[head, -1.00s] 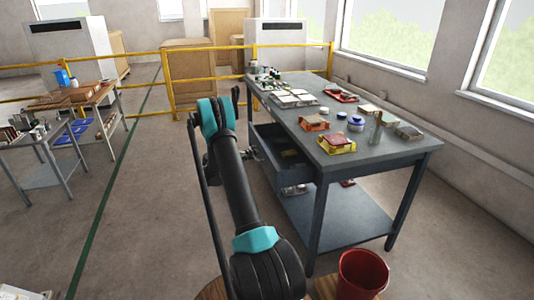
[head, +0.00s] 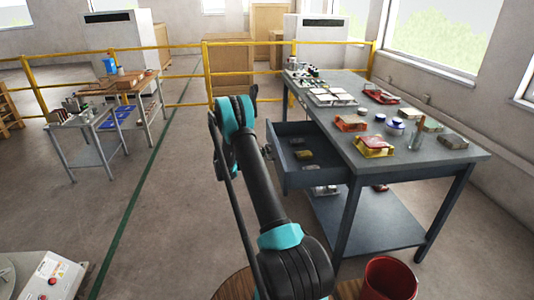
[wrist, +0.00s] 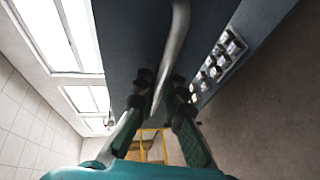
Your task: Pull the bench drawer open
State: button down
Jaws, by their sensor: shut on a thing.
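The grey-blue bench drawer (head: 316,177) stands pulled out from the left side of the bench (head: 465,160), with several small items inside. Its dark front panel (wrist: 125,35) fills the top of the wrist view. A bent silver bar handle (wrist: 180,35) runs along it. My gripper (wrist: 162,93) is shut on this handle, one dark finger pad on each side of the bar. In the head view my arm hides most of the gripper and the handle.
Parts, trays and tubs crowd the bench top. A red bucket (head: 390,278) stands at the near right. A yellow railing (head: 245,72) crosses behind. A side table (head: 95,125) stands at left. Open floor (head: 165,205) lies left of my arm.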

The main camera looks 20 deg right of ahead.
jog(key=c, duration=1.6)
grip_release()
jog(key=v, duration=1.2)
